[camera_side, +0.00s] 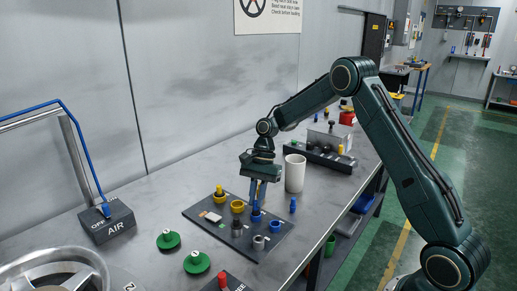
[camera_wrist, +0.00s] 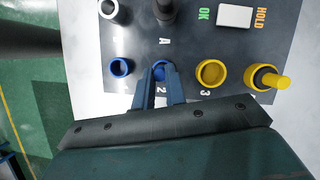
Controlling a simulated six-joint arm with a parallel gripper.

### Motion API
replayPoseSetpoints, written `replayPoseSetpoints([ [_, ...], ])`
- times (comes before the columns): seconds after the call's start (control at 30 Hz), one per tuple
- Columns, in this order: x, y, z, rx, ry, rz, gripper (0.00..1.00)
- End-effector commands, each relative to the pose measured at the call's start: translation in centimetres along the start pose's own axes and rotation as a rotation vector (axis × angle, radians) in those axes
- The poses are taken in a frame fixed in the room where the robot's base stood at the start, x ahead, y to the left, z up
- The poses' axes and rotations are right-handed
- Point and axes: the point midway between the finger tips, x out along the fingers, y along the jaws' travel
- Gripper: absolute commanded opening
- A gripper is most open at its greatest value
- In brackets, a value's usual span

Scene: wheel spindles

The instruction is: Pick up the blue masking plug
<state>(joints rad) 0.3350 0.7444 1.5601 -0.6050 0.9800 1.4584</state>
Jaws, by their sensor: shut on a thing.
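My gripper (camera_side: 257,204) points straight down over the dark board, at the blue cup marked 2 (camera_wrist: 158,65). Its fingers are shut on the blue masking plug (camera_side: 256,214), which is mostly hidden by the fingertips and sits at that cup. In the wrist view the gripper (camera_wrist: 160,87) covers most of the plug, and I cannot tell whether it is clear of the cup. A second blue piece (camera_side: 293,205) stands on the table just behind the board.
The board (camera_side: 277,245) also holds an empty blue cup (camera_wrist: 120,68), an empty yellow cup (camera_wrist: 210,73), a yellow plug (camera_wrist: 275,82) in its cup and grey pieces. A white cup (camera_side: 295,173) stands close behind my gripper. Green knobbed discs (camera_side: 197,262) lie in front.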

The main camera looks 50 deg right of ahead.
Motion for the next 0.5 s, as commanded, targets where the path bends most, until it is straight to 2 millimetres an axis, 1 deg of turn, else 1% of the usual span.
replayPoseSetpoints([
  [0.4,-5.9,0.0,2.3,-0.002,0.003,-0.004,0.00],
  [0.5,-6.8,0.0,2.7,0.001,0.001,-0.003,0.00],
])
